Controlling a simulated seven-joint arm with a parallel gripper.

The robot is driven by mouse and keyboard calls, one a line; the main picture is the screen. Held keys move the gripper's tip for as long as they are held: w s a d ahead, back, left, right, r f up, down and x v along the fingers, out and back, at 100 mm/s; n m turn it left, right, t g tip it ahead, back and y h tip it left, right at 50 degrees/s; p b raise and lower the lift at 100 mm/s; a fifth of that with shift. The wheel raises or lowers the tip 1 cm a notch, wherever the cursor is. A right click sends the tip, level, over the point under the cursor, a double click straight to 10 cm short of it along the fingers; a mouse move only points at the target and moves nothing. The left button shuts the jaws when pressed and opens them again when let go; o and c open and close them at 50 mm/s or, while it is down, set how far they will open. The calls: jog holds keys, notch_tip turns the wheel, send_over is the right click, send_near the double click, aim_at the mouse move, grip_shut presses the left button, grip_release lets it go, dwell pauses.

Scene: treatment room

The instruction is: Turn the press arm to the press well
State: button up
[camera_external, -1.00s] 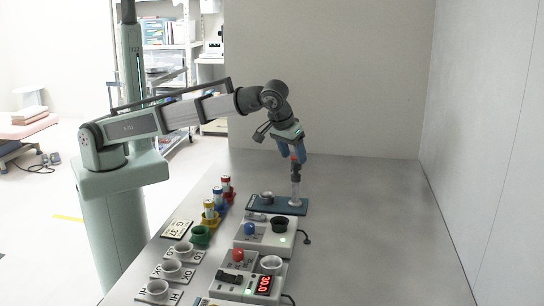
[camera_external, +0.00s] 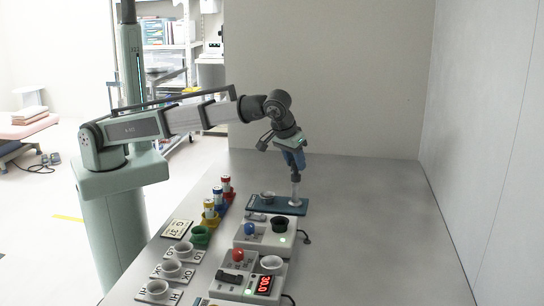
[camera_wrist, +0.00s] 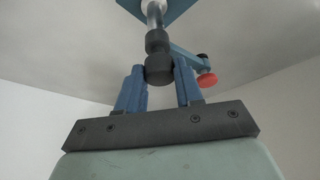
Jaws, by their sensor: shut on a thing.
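The press stands on a dark teal plate (camera_external: 277,208) at the far end of the bench, with a light upright post (camera_external: 295,188) on its right part. The pale round press well (camera_external: 267,196) sits on the plate left of the post. My gripper (camera_wrist: 159,75) points down over the post and its blue fingers are shut on the dark knob (camera_wrist: 158,66) at the top. In the wrist view the blue press arm (camera_wrist: 185,55) reaches right from the post and ends in a red disc (camera_wrist: 207,80). In the external view my gripper (camera_external: 294,166) hides the press arm.
Nearer on the bench are two white devices, one with a blue knob (camera_external: 250,229), one with a red knob (camera_external: 237,254) and a lit display (camera_external: 264,285). Capped tubes (camera_external: 218,195) and several cups stand left. The bench's right side (camera_external: 390,230) is clear.

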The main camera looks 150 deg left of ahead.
grip_shut()
jog(key=shift+n, duration=0.3)
jog(key=n, duration=0.1)
jog(key=n+g, duration=0.1)
jog(key=n, duration=0.1)
jog(key=n+g, duration=0.1)
jog(key=shift+w+a+n+h, duration=0.15)
jog(key=shift+w+n+h, duration=0.15)
jog(key=shift+h, duration=0.1)
jog(key=n+h, duration=0.1)
jog(key=n, duration=0.2)
jog(key=n+g, duration=0.1)
jog(key=n, duration=0.1)
jog(key=shift+n+h, duration=0.4)
jog(key=o, duration=0.6)
grip_release()
jog(key=shift+r, duration=0.15)
